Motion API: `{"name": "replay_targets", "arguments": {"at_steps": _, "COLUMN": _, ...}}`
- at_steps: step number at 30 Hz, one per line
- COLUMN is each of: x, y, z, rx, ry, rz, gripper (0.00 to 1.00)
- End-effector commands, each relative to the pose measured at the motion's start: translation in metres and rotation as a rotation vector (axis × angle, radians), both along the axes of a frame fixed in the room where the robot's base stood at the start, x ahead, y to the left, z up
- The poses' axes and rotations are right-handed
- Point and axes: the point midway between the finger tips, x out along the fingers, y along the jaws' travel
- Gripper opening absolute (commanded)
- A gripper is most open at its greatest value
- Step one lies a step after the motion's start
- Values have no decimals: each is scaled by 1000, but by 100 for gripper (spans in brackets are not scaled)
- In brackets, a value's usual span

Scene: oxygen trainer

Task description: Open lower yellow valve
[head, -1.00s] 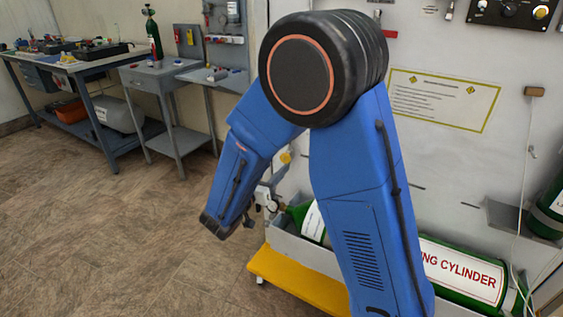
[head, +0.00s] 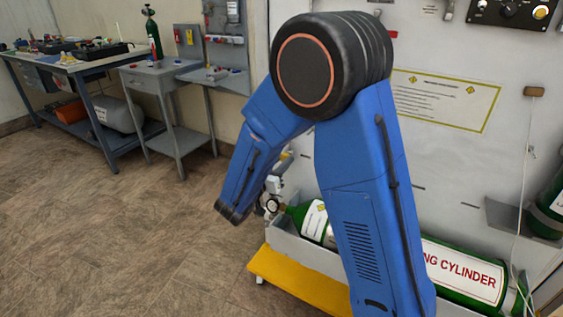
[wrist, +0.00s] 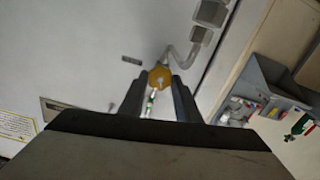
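In the wrist view, a round yellow valve knob (wrist: 160,76) sits on the pale panel, with a grey bent pipe running from it to the upper right. My gripper (wrist: 160,84) points at it with its two dark fingers apart. The knob shows between the fingertips, and a small gap seems to remain on each side. I cannot tell whether a finger touches it. In the head view, a sliver of yellow (head: 287,156) shows behind my blue arm, which hides the gripper there.
A green cylinder (head: 462,270) lies in a grey trough above a yellow step (head: 300,284). A round gauge (head: 272,204) is at the cylinder's neck, close to my arm. Workbenches (head: 75,70) stand at the left. The floor between is clear.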

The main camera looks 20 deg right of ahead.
Motion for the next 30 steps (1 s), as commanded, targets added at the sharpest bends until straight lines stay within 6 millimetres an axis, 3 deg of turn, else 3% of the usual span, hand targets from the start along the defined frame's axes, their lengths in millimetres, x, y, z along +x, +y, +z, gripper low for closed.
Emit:
{"name": "replay_targets", "arguments": {"at_steps": 11, "x": 0, "y": 0, "z": 0, "rx": -36, "ry": 36, "rz": 0, "gripper": 8}}
{"name": "replay_targets", "arguments": {"at_steps": 30, "x": 1, "y": 2, "z": -1, "rx": -322, "ry": 322, "rz": 1, "gripper": 8}}
